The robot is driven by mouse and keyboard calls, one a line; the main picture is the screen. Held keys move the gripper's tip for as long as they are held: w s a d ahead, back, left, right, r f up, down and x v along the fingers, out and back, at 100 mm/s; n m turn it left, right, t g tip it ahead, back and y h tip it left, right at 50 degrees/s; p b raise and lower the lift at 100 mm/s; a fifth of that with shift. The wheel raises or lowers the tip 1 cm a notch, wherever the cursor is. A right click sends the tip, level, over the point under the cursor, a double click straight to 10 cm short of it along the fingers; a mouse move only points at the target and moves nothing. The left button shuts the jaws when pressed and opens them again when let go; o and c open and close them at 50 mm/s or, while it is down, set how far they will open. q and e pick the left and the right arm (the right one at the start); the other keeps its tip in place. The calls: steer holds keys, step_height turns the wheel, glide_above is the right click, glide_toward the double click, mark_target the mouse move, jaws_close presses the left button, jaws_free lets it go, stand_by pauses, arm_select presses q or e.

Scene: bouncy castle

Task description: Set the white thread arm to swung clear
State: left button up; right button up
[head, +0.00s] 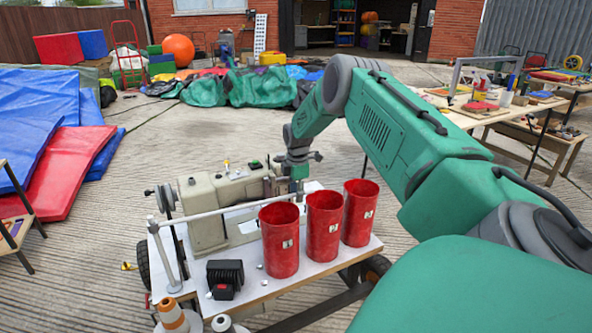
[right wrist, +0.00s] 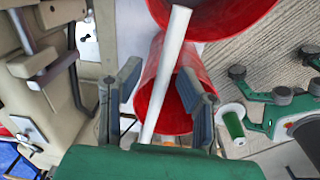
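The white thread arm (head: 225,211) is a thin rod in the head view. It runs from a post at the table's left front corner across the front of the beige sewing machine (head: 208,212), toward my right gripper (head: 297,185). In the right wrist view the thread arm (right wrist: 165,75) passes between the two fingers of my right gripper (right wrist: 158,95). The fingers are apart, with gaps beside the rod, so the gripper is open around it. The red cups partly hide the rod's far end and the fingers in the head view.
Three red cups (head: 323,226) stand in a row at the table's front right, close to my right gripper. A black block (head: 225,278) sits at the table's front left. Thread cones (head: 172,316) stand below the front edge. Blue and red mats (head: 50,165) lie left.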

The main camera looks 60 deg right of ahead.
step_height(320, 180, up, 12)
steer(key=shift+s+f, duration=0.2)
steer(key=shift+s, duration=0.05)
steer(key=shift+a+r, duration=0.15)
steer(key=shift+a, duration=0.15)
steer(key=shift+d, duration=0.1)
